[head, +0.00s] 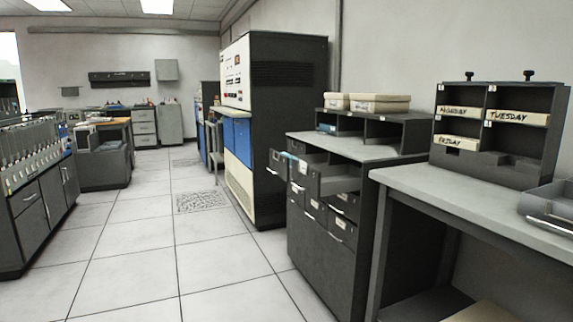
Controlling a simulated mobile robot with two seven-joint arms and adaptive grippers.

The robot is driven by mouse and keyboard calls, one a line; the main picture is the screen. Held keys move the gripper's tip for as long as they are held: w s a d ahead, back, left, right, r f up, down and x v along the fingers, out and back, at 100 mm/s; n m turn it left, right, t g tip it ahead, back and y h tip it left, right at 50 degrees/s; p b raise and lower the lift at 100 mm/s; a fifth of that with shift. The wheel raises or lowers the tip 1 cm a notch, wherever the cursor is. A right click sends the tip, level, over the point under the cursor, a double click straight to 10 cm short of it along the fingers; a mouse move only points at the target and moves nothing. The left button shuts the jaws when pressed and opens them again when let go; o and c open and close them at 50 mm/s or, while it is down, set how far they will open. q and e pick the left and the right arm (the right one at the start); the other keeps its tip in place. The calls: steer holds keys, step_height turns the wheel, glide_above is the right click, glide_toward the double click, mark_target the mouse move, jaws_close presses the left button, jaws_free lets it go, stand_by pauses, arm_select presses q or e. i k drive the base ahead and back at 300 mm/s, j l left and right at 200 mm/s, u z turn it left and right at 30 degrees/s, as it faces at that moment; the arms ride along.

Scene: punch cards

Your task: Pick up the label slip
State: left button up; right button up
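I cannot single out one label slip for certain. Pale strips with handwritten words show on the dark compartment rack (557,110) at the right. The upper left strip (458,112) reads something like a weekday, the upper right strip (518,117) reads "TUESDAY", and the lower left strip (456,142) reads "FRIDAY". The lower right compartment shows no such strip. Small pale labels also show on the drawer fronts of the dark cabinet (325,262). Neither of my grippers is in view.
The rack stands on a grey table (450,200) with a grey tray (550,205) at its right edge. Upper drawers (338,183) of the cabinet are pulled out. Pale boxes (380,104) sit on its shelf unit. Tiled floor (140,250) is clear at left centre.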

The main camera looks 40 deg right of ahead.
mark_target(303, 165)
steer(key=i, duration=3.4)
steer(key=i+z, duration=0.2)
steer(key=i, duration=0.25)
steer(key=i+j+z, duration=0.15)
steer(key=i, duration=0.3)
steer(key=i+j+z, duration=0.2)
steer(key=i, duration=0.25)
steer(key=z, duration=3.65)
